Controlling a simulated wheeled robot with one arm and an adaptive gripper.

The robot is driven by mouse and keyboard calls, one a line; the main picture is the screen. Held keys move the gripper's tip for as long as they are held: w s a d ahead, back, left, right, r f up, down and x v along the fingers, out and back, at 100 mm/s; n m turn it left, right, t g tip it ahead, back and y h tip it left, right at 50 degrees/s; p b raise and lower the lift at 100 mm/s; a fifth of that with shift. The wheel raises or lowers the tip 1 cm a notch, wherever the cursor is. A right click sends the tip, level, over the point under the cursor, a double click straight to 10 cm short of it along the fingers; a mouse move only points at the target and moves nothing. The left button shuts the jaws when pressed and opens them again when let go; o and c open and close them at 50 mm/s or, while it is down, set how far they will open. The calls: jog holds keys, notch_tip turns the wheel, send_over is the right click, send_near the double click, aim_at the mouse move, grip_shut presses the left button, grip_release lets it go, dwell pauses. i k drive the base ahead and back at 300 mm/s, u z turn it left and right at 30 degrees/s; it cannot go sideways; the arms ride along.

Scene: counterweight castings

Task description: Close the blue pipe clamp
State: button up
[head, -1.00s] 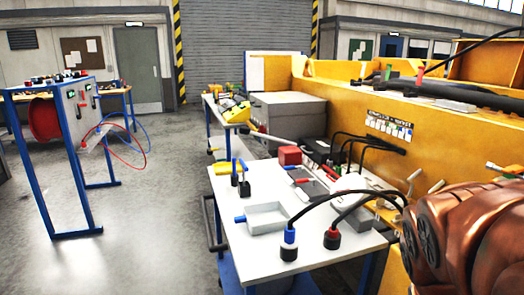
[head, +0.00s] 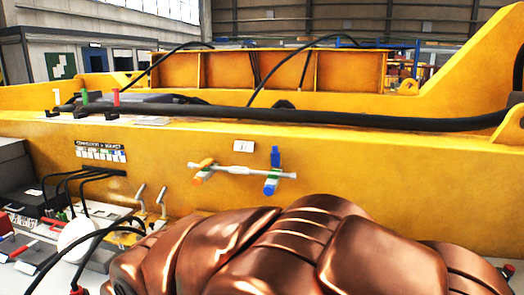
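A short grey pipe (head: 236,171) runs level along the face of the yellow casting. The blue pipe clamp (head: 274,160) sits near its right end, with a blue part standing above the pipe and a white, green and blue part below it. I cannot tell for sure whether it is open or closed. An orange clamp (head: 204,172) with white and green parts sits near the pipe's left end. My copper-coloured arm fills the bottom of the head view, below the pipe. My gripper is not in view.
The yellow casting (head: 350,205) spans the view. A thick black hose (head: 340,120) lies along its top, with green and red upright pieces at left. A table at lower left holds a black box (head: 30,195) and cables. The space around the pipe looks clear.

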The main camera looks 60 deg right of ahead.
aim_at(275, 155)
jog(key=z, duration=1.85)
jog(key=k, duration=0.65)
jog(key=u, duration=0.65)
jog(key=i, duration=1.4)
jog(key=z, duration=0.4)
